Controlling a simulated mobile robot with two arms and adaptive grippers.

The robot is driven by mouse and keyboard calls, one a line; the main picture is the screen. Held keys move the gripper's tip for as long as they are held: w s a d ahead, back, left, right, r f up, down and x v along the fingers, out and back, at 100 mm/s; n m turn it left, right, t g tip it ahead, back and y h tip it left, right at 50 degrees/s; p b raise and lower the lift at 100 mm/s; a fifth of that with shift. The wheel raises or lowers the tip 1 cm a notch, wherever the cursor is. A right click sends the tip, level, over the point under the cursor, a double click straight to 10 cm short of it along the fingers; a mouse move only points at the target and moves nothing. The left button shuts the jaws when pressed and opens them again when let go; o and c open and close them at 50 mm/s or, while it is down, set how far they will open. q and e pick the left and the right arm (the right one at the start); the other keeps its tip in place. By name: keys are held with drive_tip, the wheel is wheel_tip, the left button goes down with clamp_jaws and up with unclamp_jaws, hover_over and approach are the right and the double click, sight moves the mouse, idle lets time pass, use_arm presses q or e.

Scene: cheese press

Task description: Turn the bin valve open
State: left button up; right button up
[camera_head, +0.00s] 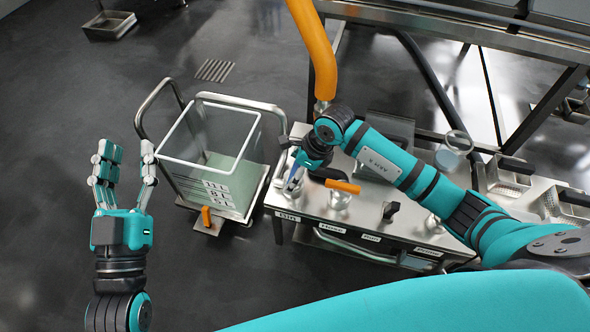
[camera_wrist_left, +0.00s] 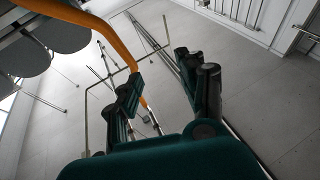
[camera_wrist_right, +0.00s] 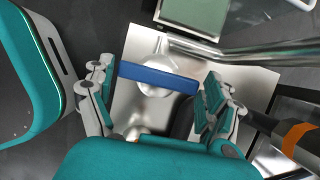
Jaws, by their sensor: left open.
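The bin valve's blue handle (camera_head: 294,178) is on the steel panel (camera_head: 311,200), above the label "BIN". In the right wrist view the blue handle (camera_wrist_right: 158,78) lies crosswise over a round metal fitting. My right gripper (camera_head: 301,166) is over it, partly hiding it in the head view. In the right wrist view its fingers (camera_wrist_right: 157,97) are spread, with the handle's long side spanning the gap between them; I cannot tell whether they touch it. My left gripper (camera_head: 127,180) is open and empty, left of the clear bin (camera_head: 212,136); it also shows in the left wrist view (camera_wrist_left: 165,85).
A second valve with an orange handle (camera_head: 343,186) is just right of the blue one. A black knob (camera_head: 391,209) stands further right. The bin sits in a wheeled metal cart (camera_head: 157,95). An orange hose (camera_head: 314,45) hangs behind the panel. Floor left of the cart is mostly clear.

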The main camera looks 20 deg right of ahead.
drive_tip(key=c, duration=0.6)
